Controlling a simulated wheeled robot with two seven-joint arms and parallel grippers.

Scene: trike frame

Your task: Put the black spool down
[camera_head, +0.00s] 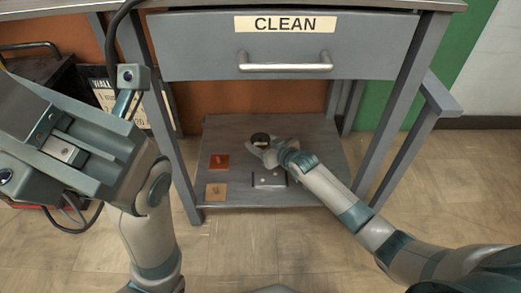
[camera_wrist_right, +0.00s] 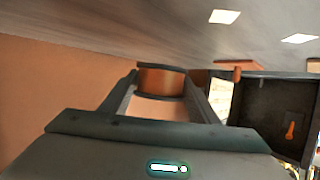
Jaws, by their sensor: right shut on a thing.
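The black spool (camera_head: 260,139) is at the tip of my right gripper (camera_head: 262,148), over the back middle of the low grey shelf (camera_head: 310,140). In the right wrist view, the right gripper's two fingers (camera_wrist_right: 160,100) are on either side of the spool (camera_wrist_right: 161,80), whose side looks brown with a dark rim. The right gripper is shut on the spool. I cannot tell whether the spool touches the shelf or hangs just above it. My left gripper (camera_head: 80,130) is large at the left of the head view, away from the shelf; its finger opening is unclear.
A red-brown square (camera_head: 219,161), a tan square (camera_head: 216,191) and a dark flat piece (camera_head: 269,180) lie on the shelf. Above is a grey drawer (camera_head: 190,50) marked CLEAN with a metal handle (camera_head: 286,67). Table legs flank the shelf; its right back looks clear.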

